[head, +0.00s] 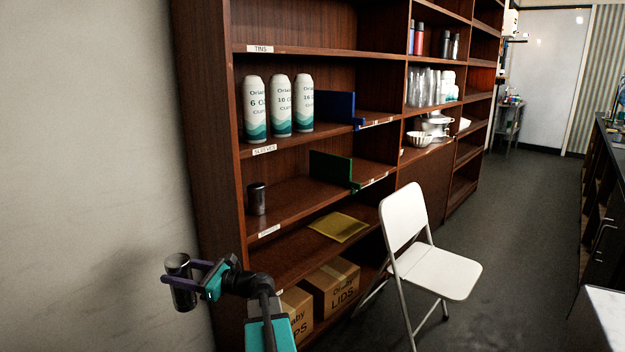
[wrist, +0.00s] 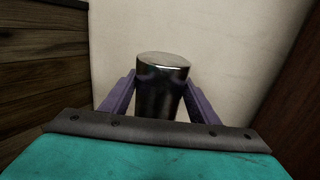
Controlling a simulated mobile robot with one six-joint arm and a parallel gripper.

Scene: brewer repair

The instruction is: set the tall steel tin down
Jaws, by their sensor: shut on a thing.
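The tall steel tin (head: 179,282) is a dark, shiny cylinder held off the floor at the lower left of the head view, left of the shelving. My gripper (head: 182,276) is shut on it, with purple fingers on either side of the tin. In the wrist view the tin (wrist: 163,85) stands about upright between the two fingers (wrist: 160,100), its flat lid showing and its lower part hidden by my gripper body. A smaller dark tin (head: 256,199) stands on a shelf near its left end.
The brown shelving (head: 215,140) has a top shelf labelled TINS (head: 260,48), which is empty at its left. A green bracket (head: 331,168), yellow packet (head: 339,227) and LIDS box (head: 332,288) are lower. A white chair (head: 425,255) stands in front.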

